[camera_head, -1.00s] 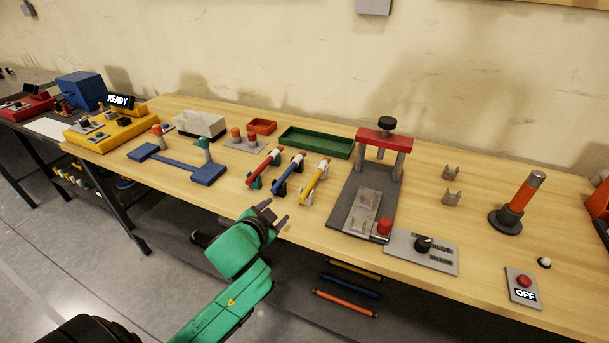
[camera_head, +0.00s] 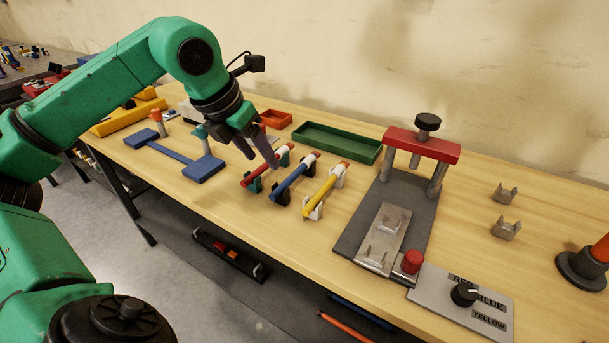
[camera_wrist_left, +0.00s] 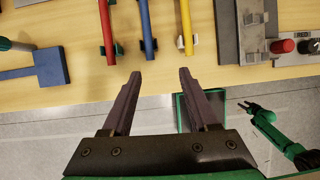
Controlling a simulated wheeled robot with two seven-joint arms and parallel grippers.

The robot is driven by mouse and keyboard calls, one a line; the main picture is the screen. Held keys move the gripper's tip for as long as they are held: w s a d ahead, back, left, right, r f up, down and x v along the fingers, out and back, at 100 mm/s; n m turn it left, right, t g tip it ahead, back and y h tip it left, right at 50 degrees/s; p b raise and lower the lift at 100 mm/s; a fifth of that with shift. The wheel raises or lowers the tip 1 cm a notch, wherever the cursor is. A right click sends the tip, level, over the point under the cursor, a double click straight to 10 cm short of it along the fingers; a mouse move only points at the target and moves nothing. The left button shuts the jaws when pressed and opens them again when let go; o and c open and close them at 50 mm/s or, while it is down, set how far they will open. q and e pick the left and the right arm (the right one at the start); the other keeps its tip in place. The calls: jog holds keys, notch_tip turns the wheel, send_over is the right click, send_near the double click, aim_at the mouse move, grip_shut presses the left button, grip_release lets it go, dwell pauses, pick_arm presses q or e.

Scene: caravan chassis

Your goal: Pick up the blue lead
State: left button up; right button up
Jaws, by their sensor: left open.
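The blue lead (camera_head: 295,179) lies across black holders on the bench, between the red lead (camera_head: 262,174) and the yellow lead (camera_head: 321,193). My left gripper (camera_head: 268,156) is open and empty above the bench, close to the red lead in the head view. In the left wrist view, the blue lead (camera_wrist_left: 146,25) lies beyond the open jaws (camera_wrist_left: 160,74), in line with the gap between them and apart from them. A green arm with a small gripper (camera_wrist_left: 247,106) shows at the right of that view; its jaws are too small to judge.
A press with a red crossbar (camera_head: 421,145) stands right of the leads. A green tray (camera_head: 337,141) lies behind them. A blue fixture (camera_head: 204,169) with upright posts is at left. Bare wood lies in front of the leads.

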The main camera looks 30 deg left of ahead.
pick_arm(q)
jog(key=a, duration=0.2)
send_near(272, 193)
jog(key=d, duration=0.1)
jog(key=shift+y, duration=0.3)
jog(key=p+x, duration=0.1)
jog(key=x, duration=0.7)
jog(key=shift+a+f+p, duration=0.1)
jog(key=shift+p, duration=0.3)
jog(key=shift+f, duration=0.2)
jog(key=shift+r, duration=0.1)
grip_shut()
pick_arm(e)
jog(key=shift+s+r, duration=0.4)
jog(key=shift+r, duration=0.35)
